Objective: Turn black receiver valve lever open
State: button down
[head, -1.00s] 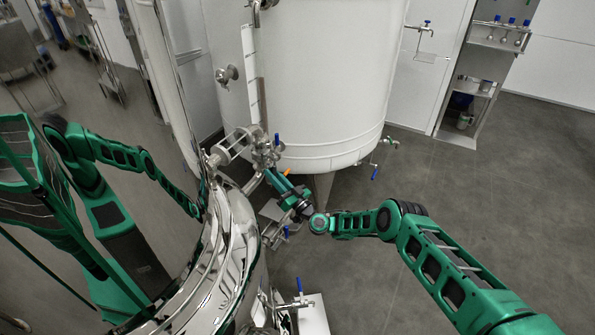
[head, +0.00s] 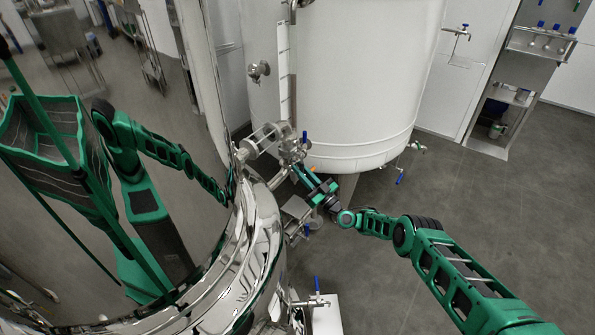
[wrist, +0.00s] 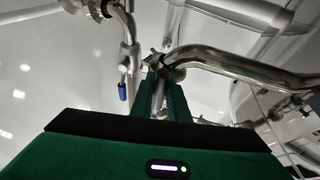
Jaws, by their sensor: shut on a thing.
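My gripper (head: 298,169) reaches up to the steel valve cluster (head: 291,150) between the shiny tank and the white tank. In the wrist view its two green fingers (wrist: 164,80) are shut on a narrow part at the pipe joint. This part sits where the black receiver valve lever would be, but the fingers hide most of it, and its colour and angle cannot be told. A bent steel pipe (wrist: 225,58) runs right from just behind the fingertips.
A blue-handled valve (wrist: 122,90) hangs left of the fingers in the wrist view. The shiny tank (head: 262,235) stands close on the left, mirroring my body. The white tank (head: 365,90) stands behind. Another blue lever (head: 317,285) is lower down. Open floor (head: 500,230) lies right.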

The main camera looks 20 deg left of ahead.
jog(key=shift+w+d, duration=0.25)
jog(key=shift+w, duration=0.05)
jog(key=c, duration=1.8)
grip_release()
jog(key=shift+w+f, duration=0.1)
jog(key=shift+f, duration=0.05)
jog(key=shift+o, duration=0.4)
jog(key=v, duration=1.1)
